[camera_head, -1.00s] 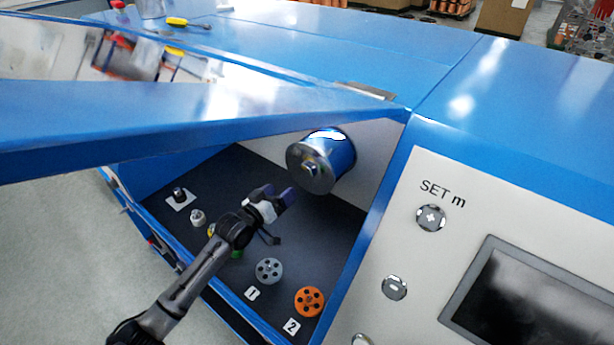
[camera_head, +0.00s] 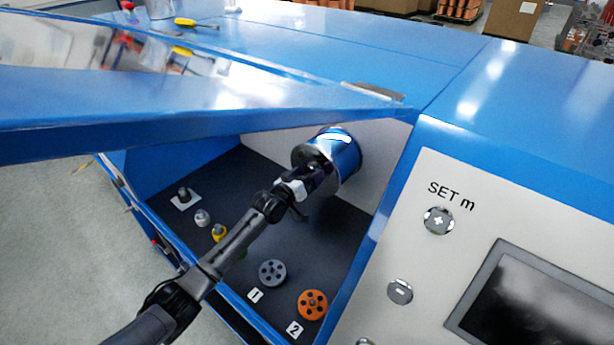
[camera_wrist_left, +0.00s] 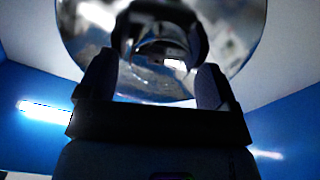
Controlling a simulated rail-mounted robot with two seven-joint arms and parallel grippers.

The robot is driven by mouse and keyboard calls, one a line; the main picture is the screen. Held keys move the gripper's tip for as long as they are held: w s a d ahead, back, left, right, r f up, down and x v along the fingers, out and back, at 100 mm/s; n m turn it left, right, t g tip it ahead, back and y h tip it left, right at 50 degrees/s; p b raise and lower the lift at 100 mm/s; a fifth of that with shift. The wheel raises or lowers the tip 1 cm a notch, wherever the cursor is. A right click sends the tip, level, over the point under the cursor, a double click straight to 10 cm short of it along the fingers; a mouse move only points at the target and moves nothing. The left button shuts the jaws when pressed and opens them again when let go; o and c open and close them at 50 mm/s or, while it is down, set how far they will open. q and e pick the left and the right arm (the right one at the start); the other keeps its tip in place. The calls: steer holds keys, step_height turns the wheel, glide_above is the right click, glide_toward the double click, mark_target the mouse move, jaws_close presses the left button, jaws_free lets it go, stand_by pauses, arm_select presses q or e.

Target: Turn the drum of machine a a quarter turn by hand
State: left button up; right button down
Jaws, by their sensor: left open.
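The drum (camera_head: 341,150) of the blue machine is a shiny metal and blue cylinder on the white inner wall of the open bay. My left gripper (camera_head: 319,172) is at the drum's front face, in front of its hub. In the left wrist view the round mirror-like face of the drum (camera_wrist_left: 88,45) fills the top. There the two fingers of my left gripper (camera_wrist_left: 155,82) stand apart, either side of the dark hub (camera_wrist_left: 158,30). I cannot tell whether they touch it. My right gripper is not in view.
A grey wheel (camera_head: 272,273) and an orange wheel (camera_head: 312,304) lie on the bay's dark floor by labels 1 and 2. Several small parts stand at the left. The raised blue lid (camera_head: 200,110) hangs over the bay. A control panel (camera_head: 450,235) is at right.

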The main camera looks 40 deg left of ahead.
arm_select(q)
steer(key=c, duration=1.3)
steer(key=shift+d, duration=0.1)
